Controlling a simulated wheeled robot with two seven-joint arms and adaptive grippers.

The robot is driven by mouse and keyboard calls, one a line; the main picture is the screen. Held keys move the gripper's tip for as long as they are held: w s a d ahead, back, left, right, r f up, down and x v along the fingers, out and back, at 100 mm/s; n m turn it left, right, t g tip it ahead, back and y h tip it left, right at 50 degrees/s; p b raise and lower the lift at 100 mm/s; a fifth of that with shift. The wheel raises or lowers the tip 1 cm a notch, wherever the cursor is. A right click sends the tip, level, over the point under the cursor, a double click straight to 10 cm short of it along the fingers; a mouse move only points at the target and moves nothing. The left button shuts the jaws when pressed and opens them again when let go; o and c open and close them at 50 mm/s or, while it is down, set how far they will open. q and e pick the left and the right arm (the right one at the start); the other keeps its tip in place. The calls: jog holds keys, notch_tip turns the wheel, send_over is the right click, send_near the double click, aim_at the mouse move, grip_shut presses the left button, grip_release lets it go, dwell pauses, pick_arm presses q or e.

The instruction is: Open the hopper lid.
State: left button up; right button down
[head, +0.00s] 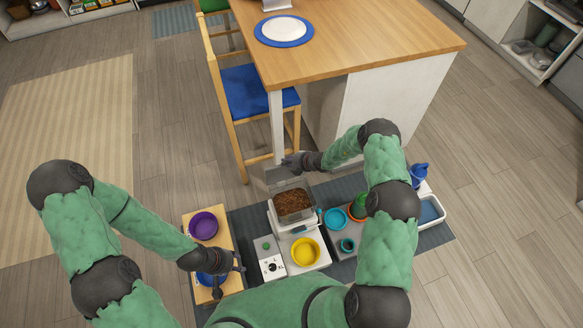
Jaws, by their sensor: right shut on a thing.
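The hopper (294,205) is a clear bin filled with brown kibble, standing on a white feeder body. Its clear lid (278,176) looks raised at the back edge, and the kibble shows from above. My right gripper (288,162) reaches in from the right behind the hopper and is shut at the lid's raised edge. The exact contact is too small to make out. My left gripper (231,275) is low at the left, over the wooden stand beside the feeder, with its fingers apart and nothing seen between them.
A purple bowl (203,226) and a blue bowl (206,279) sit in the wooden stand (232,239). A yellow bowl (305,252) is in front of the hopper. Teal bowls (335,218) stand to the right. A table (350,45) and a blue-seated chair (253,88) stand behind.

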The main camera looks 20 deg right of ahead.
jog(key=shift+a+f, duration=0.4)
jog(key=shift+f, duration=0.05)
jog(key=shift+s, duration=0.1)
jog(key=c, duration=1.2)
grip_release()
jog(key=shift+f, duration=0.1)
jog(key=shift+c, duration=0.2)
jog(key=shift+w+d+r, duration=0.3)
jog(key=shift+w+r, duration=0.05)
jog(key=v, duration=1.2)
jog(key=shift+a+f, duration=0.1)
